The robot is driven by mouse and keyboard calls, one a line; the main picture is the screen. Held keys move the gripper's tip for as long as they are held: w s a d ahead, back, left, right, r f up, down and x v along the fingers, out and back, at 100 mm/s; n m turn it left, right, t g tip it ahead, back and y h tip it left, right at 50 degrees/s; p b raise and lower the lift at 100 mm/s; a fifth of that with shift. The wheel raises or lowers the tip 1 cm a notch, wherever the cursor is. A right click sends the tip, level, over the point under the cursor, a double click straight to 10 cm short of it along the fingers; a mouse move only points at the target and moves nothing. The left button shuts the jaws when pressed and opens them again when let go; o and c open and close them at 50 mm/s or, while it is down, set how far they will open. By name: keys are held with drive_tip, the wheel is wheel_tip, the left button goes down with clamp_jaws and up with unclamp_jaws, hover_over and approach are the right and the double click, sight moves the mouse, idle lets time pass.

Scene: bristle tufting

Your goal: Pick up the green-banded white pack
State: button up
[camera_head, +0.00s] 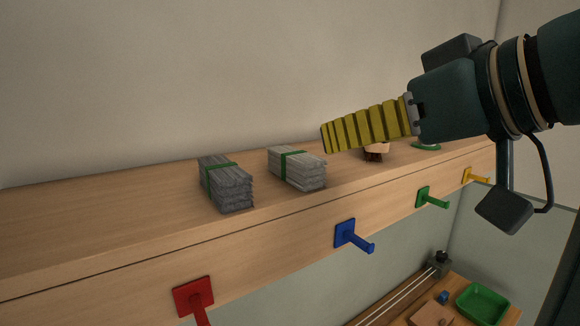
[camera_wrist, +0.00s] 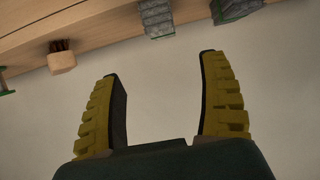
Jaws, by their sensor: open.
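The green-banded white pack (camera_head: 305,172) is a bundle of pale bristles lying on the wooden shelf, with a green band around it. It also shows at the top edge of the wrist view (camera_wrist: 157,20), partly cut off. My gripper (camera_head: 324,140) has yellow ribbed fingers and hovers above and to the right of the pack in the head view, apart from it. In the wrist view its fingers (camera_wrist: 158,66) are spread, with only the plain wall between them.
A dark grey green-banded pack (camera_head: 226,185) lies left of the white one. A brush with a wooden block (camera_head: 376,152) sits to the right. Red (camera_head: 194,296), blue (camera_head: 347,234), green (camera_head: 425,196) and yellow (camera_head: 470,177) pegs line the shelf front. A green tray (camera_head: 484,303) is below.

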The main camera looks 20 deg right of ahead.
sight(296, 154)
drive_tip(key=p+x, duration=0.1)
drive_tip(key=x, duration=0.3)
drive_tip(key=p+x, duration=0.2)
drive_tip(key=x, duration=0.3)
drive_tip(key=p+x, duration=0.2)
drive_tip(key=x, duration=0.3)
drive_tip(key=shift+s+a, duration=0.1)
drive_tip(key=shift+a, duration=0.15)
drive_tip(key=shift+w+f, duration=0.3)
drive_tip(key=shift+w, duration=0.05)
drive_tip(key=c, duration=1.3)
